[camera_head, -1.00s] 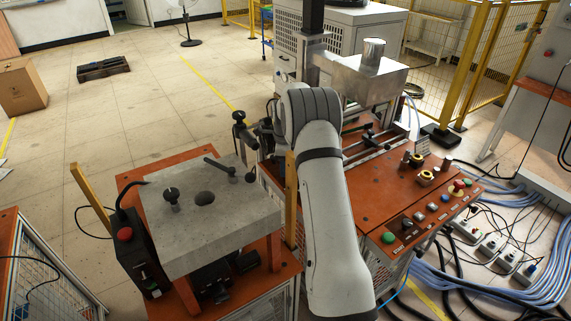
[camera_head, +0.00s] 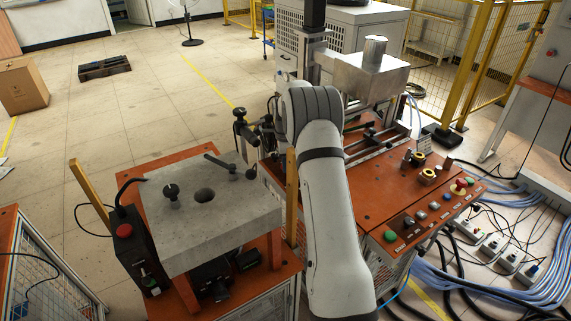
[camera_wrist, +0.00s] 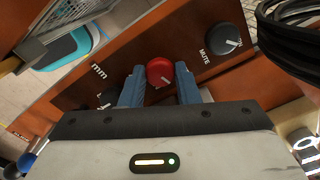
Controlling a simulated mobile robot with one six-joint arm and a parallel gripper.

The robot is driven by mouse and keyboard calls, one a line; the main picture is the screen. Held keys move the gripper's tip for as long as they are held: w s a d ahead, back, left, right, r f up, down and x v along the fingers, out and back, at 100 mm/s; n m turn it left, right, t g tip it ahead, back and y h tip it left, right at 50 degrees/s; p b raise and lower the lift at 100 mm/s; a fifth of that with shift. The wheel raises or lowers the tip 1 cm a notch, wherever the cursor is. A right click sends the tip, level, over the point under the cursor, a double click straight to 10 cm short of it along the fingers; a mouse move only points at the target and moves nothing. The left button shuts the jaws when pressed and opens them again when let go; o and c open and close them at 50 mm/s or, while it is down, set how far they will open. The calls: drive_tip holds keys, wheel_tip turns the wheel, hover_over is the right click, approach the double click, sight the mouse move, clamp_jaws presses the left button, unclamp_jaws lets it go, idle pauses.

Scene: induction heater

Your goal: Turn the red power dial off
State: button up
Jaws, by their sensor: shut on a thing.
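The red power dial (camera_wrist: 159,72) is on the orange-brown front panel in the wrist view, with a white pointer mark on its face. My gripper (camera_wrist: 160,77) has its two blue fingers on either side of the dial and is shut on it. The fingertips are at the panel. In the head view my own arm hides the dial and the gripper.
A dark MUTE dial (camera_wrist: 223,39) is to the right of the red dial, and another dark dial (camera_wrist: 107,98) is just left of the left finger. Black cables (camera_wrist: 290,40) hang at the upper right. A grey-topped table (camera_head: 225,235) stands left of my arm.

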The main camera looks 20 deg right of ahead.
drive_tip(key=n+b, duration=0.1)
drive_tip(key=n, duration=0.4)
drive_tip(key=shift+r+b, duration=0.1)
drive_tip(key=shift+b, duration=0.3)
drive_tip(key=shift+n, duration=0.4)
drive_tip(key=o, duration=1)
drive_tip(key=shift+c, duration=0.2)
wheel_tip(320, 180, up, 8)
drive_tip(key=shift+f+b, duration=0.15)
drive_tip(key=shift+b, duration=0.4)
